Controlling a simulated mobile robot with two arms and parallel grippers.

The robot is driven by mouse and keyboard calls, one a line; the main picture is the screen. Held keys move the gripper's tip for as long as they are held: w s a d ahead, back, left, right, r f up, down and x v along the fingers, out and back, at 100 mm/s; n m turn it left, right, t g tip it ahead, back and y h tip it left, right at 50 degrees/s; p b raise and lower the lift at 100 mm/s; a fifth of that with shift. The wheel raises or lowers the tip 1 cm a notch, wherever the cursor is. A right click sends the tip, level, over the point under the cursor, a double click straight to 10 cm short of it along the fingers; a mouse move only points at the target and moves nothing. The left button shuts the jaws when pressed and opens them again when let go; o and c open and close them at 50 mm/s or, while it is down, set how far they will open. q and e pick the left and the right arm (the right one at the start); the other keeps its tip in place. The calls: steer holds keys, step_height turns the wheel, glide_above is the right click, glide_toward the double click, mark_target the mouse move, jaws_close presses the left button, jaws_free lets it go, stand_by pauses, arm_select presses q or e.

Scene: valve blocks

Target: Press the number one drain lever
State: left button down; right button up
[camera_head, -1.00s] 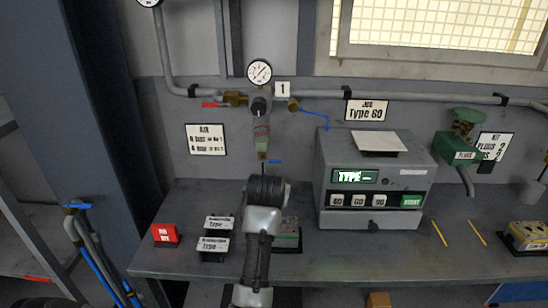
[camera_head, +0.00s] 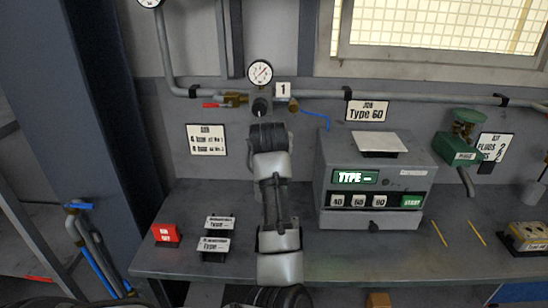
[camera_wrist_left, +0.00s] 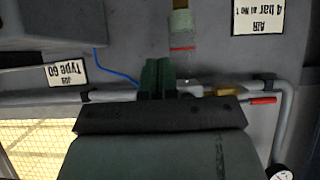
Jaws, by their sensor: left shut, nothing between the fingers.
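The number 1 unit hangs on the wall pipe under a round gauge (camera_head: 260,72) and beside the "1" plate (camera_head: 283,90). My left arm covers its lower part in the head view, and the blue drain lever is hidden there. The left wrist view, which looks upside down, shows the pale green bowl (camera_wrist_left: 182,22) with a red ring and a brass piece at the top edge. The drain lever is not visible there. My left gripper (camera_wrist_left: 158,66) is shut and empty, its green fingers in front of the pipe line beside the bowl. My right gripper is not in view.
A red-handled brass valve (camera_head: 232,100) and a blue hose (camera_head: 315,115) flank the unit. The grey control box (camera_head: 375,185) stands on the bench to the right. A red block (camera_head: 166,233) and two "Type" label stands (camera_head: 214,246) sit at left.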

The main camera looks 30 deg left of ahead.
arm_select(q)
steer(key=s+d+f+p+x, duration=0.1)
steer(key=f+p+x, duration=0.1)
steer(key=x, duration=1)
steer(key=shift+f+p, duration=0.15)
steer(key=shift+p, duration=0.7)
steer(key=shift+s+a+f, duration=0.1)
steer(key=shift+a, duration=0.05)
